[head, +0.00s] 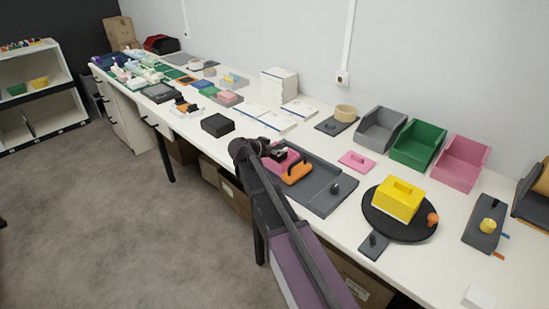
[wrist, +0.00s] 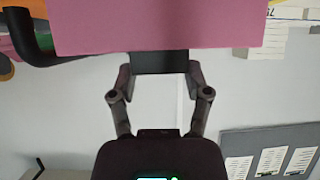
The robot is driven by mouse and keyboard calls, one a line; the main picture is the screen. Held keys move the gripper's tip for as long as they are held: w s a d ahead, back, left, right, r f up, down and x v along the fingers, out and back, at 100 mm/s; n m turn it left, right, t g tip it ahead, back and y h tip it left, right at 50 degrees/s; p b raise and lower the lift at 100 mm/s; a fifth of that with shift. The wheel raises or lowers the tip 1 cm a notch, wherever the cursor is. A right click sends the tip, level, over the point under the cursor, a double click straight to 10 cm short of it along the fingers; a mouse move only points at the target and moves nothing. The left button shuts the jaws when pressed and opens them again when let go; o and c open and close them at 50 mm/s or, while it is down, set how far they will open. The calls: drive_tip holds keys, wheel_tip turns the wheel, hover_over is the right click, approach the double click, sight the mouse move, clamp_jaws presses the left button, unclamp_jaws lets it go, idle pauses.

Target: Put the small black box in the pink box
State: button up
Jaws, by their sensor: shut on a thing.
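My gripper (head: 270,151) is at the table's front edge, beside a pink thing (head: 285,163) on a dark grey tray. In the wrist view my gripper (wrist: 160,78) has its two fingers closed on the sides of a small black box (wrist: 160,62). A broad pink surface (wrist: 155,28) covers the top of that view and borders the black box; I cannot tell whether they touch. In the head view the held box is mostly hidden by my gripper. An open pink box (head: 458,168) stands at the right, at the end of a row of bins.
An orange handled thing (head: 297,172) lies right beside my gripper on the grey tray (head: 320,196). Another black box (head: 217,125) is to the left. A yellow box (head: 398,200) sits on a black disc.

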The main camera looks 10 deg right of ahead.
drive_tip(key=shift+f+b, duration=1.05)
drive_tip(key=shift+f, duration=0.25)
drive_tip(key=shift+f, duration=0.15)
drive_tip(key=o, duration=1.1)
drive_tip(key=shift+o, duration=0.2)
drive_tip(key=shift+r, duration=0.2)
drive_tip(key=shift+s+a+r, duration=0.1)
drive_tip(key=shift+a+r, duration=0.05)
drive_tip(key=p+v, duration=0.5)
drive_tip(key=v, duration=0.6)
drive_tip(key=shift+s+a+p, duration=0.15)
drive_tip(key=shift+a+p, duration=0.05)
drive_tip(key=shift+p, duration=0.2)
